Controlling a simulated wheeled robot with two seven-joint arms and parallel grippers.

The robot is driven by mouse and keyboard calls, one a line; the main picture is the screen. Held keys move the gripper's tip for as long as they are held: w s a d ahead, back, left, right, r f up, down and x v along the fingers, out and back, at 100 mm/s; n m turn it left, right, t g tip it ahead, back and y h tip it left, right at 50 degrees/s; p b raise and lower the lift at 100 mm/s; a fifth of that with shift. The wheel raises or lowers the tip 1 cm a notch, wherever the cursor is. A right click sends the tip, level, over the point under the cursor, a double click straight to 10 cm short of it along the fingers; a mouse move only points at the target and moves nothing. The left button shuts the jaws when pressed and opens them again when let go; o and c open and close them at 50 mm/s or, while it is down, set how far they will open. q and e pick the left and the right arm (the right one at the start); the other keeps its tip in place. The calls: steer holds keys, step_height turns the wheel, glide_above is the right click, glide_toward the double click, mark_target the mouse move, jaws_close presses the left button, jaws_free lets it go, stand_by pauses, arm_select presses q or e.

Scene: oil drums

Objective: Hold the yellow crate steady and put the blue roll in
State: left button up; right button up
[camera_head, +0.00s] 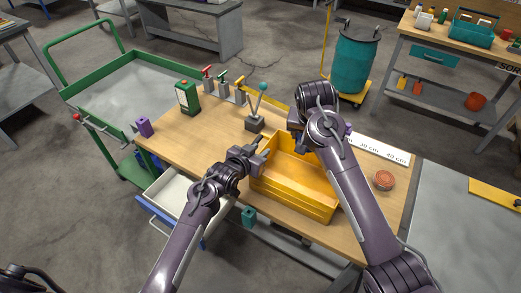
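The yellow crate (298,198) stands on the wooden workbench, open at the top. My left gripper (264,148) is at the crate's upper left corner, its fingers looking spread apart; I cannot tell whether they touch the rim. My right arm reaches over the crate's right side and far end. Its wrist bends down there and its fingers are mostly hidden behind the arm, so I cannot tell what it holds. No blue roll can be clearly made out. The part of the crate's inside that shows looks empty; the rest is hidden by my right arm.
An open drawer (180,193) juts out at front left. A green cart (125,90) stands at left.

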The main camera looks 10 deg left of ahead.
arm_select(q)
steer(key=shift+w+d+f, duration=0.2)
steer(key=shift+w+f, duration=0.05)
steer(key=shift+w, duration=0.35)
steer(key=shift+c, duration=0.4)
jaws_close()
stand_by(0.7)
